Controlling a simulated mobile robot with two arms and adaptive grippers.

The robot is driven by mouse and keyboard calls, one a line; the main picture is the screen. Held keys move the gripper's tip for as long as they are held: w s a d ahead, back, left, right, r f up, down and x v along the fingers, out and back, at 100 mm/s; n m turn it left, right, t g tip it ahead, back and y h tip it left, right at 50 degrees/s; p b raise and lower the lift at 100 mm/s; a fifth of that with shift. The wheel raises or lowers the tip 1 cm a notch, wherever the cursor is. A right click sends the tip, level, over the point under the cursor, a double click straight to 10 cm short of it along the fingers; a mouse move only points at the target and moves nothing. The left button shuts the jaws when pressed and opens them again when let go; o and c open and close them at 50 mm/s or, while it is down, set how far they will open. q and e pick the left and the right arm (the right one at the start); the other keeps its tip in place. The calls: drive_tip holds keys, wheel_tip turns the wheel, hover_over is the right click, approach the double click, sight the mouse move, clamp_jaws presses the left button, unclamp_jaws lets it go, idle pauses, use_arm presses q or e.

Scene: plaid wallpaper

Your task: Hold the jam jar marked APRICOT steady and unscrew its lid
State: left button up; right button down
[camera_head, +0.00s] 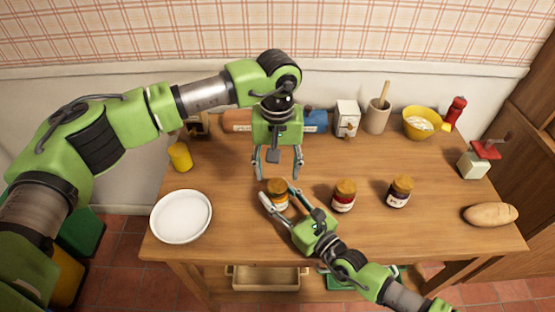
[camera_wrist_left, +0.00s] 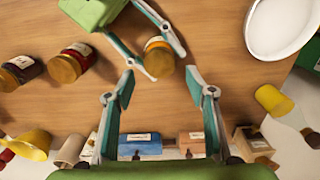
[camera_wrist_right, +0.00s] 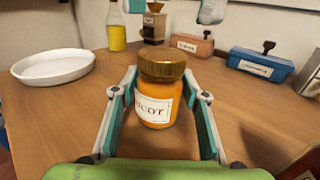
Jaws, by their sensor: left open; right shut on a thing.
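The apricot jar (camera_head: 281,201) stands upright on the wooden table, with orange contents and a gold lid (camera_head: 277,185). In the right wrist view the lid (camera_wrist_right: 162,66) sits on the jar and the label (camera_wrist_right: 153,110) shows "ICOT", its left part turned out of sight. My right gripper (camera_head: 278,194) is shut on the jar's body, one finger on each side, below the lid. My left gripper (camera_head: 278,173) is open and empty, pointing down above and just behind the jar. In the left wrist view the lid (camera_wrist_left: 160,45) lies just beyond its fingertips.
A red jam jar (camera_head: 344,198) and a dark jam jar (camera_head: 399,193) stand to the right. A white plate (camera_head: 181,216) is at the left, a bread loaf (camera_head: 490,214) at the far right. Canisters, a mortar (camera_head: 376,117) and a yellow bowl (camera_head: 420,124) line the back.

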sight(277, 185)
use_arm(q)
drive_tip(key=shift+f, duration=2.35)
use_arm(e)
drive_tip(key=shift+f, duration=0.1)
use_arm(q)
drive_tip(key=c, duration=1.2)
drive_tip(key=shift+o, duration=0.2)
